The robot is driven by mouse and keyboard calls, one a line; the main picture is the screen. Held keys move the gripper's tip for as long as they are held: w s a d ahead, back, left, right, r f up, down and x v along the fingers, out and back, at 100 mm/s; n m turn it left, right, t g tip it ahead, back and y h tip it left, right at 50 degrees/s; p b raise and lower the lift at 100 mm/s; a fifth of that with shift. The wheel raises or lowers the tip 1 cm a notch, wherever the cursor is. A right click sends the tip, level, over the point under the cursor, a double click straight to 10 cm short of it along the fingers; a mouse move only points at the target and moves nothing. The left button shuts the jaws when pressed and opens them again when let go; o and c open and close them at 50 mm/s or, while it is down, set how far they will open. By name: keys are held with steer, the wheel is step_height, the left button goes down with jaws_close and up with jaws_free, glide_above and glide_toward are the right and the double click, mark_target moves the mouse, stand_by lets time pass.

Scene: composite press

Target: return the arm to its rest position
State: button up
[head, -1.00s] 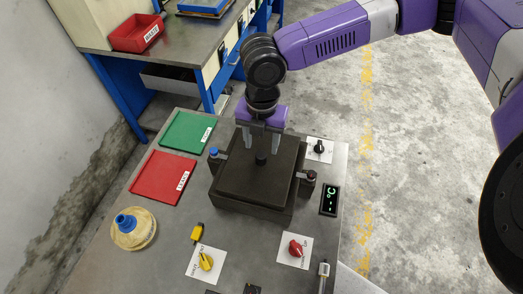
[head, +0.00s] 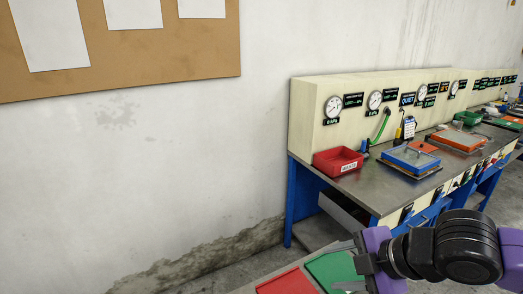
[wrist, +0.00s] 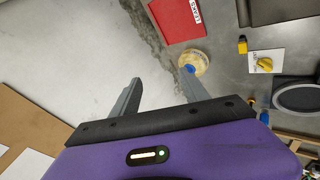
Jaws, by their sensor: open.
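My gripper (head: 338,266) is at the bottom right of the head view, pointing left, with its two grey fingers apart and nothing between them. My purple and black arm comes in from the lower right corner.
A wall with a corkboard (head: 160,55) is at left. A yellow-white pot (wrist: 193,62) shows in the wrist view.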

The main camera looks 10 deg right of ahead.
steer(key=w+a+r+m+t+y, duration=0.25)
steer(key=a+r+t+y, duration=0.35)
steer(key=a+r, duration=0.95)
steer(key=s+d+r+m+t+y, duration=0.15)
steer(key=r+m+t, duration=0.25)
steer(key=r, duration=0.4)
steer(key=s+d+r+m+t+y, duration=0.1)
steer(key=d+r+m+t, duration=0.3)
steer(key=r, duration=0.3)
steer(key=s+d+f+m+t+h+b, duration=0.1)
steer(key=s+d+f+m+h, duration=0.4)
steer(key=f+m+h, duration=0.35)
steer(key=s+d+f+m+t+h+b, duration=0.1)
steer(key=s+d+f+m+h, duration=0.4)
steer(key=f+m+h, duration=0.35)
steer(key=s+a+f+n+g+y, duration=0.1)
steer(key=s+f+n+g+y, duration=0.2)
steer(key=s+f, duration=2)
steer(key=s+n+g, duration=0.1)
steer(key=n+g, duration=0.3)
steer(key=g, duration=0.1)
steer(key=shift+s+a+f+n+y, duration=0.15)
steer(key=shift+s+f+n+y, duration=0.05)
steer(key=shift+s+n+y, duration=0.15)
